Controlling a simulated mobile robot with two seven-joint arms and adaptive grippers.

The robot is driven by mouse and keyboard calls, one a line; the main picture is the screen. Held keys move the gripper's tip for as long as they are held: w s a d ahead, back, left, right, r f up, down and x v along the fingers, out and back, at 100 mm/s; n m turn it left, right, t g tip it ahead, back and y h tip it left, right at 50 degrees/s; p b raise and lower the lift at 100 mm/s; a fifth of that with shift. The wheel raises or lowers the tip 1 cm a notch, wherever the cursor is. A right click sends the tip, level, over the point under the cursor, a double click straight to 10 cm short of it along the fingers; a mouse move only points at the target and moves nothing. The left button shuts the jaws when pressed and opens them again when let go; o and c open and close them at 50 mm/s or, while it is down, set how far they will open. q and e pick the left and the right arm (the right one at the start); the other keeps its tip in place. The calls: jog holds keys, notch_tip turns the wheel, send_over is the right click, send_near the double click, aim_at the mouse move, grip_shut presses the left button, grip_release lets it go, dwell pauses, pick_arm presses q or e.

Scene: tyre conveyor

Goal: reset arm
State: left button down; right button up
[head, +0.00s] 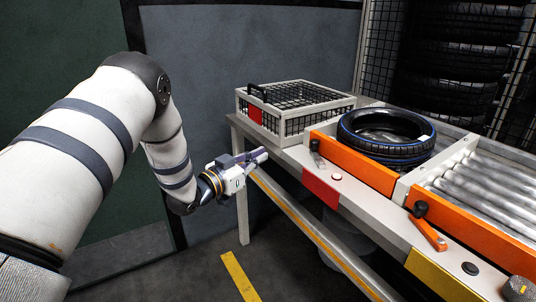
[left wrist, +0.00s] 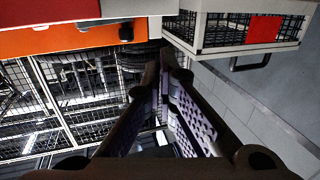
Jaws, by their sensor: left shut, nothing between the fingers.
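My left arm comes in from the left in the head view. My left gripper (head: 262,154) is shut and empty, held beside the front edge of the conveyor table, left of the wire basket's near corner. In the left wrist view its two fingers (left wrist: 165,55) meet near the tips with nothing between them. My right gripper is in neither view.
A wire basket (head: 297,87) with a red tag stands at the table's left end. A black tyre (head: 385,150) with a blue ring lies behind an orange rail (head: 352,164). Metal rollers (head: 480,190) are at right. Stacked tyres (head: 458,57) stand behind. Floor at left is clear.

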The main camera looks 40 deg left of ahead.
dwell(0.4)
pick_arm(q)
jog(key=s+d+f+n+g, duration=0.1)
jog(key=s+d+f+g, duration=0.25)
jog(key=s+f, duration=0.35)
jog(key=s+d+f+g+y+p, duration=0.1)
jog(key=s+d+f+g, duration=0.25)
jog(key=s+f, duration=0.35)
jog(key=s+d+f+n+g, duration=0.1)
jog(key=s+d+f+g, duration=0.3)
jog(key=f, duration=0.5)
jog(key=s+d+g, duration=0.2)
jog(key=s+g, duration=0.1)
jog(key=s, duration=0.7)
jog(key=s+d+f+g, duration=0.1)
jog(key=s+d+g, duration=0.2)
jog(key=s, duration=0.8)
jog(key=s+d+g+p, duration=0.1)
jog(key=s+d+g, duration=0.1)
jog(key=s, duration=0.9)
jog(key=shift+s+d+f+g+y, duration=0.15)
jog(key=shift+d+f+g+y, duration=0.2)
jog(key=shift+g, duration=0.45)
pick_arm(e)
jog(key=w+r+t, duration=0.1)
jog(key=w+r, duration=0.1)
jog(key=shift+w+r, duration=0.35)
pick_arm(q)
jog(key=shift+a, duration=0.1)
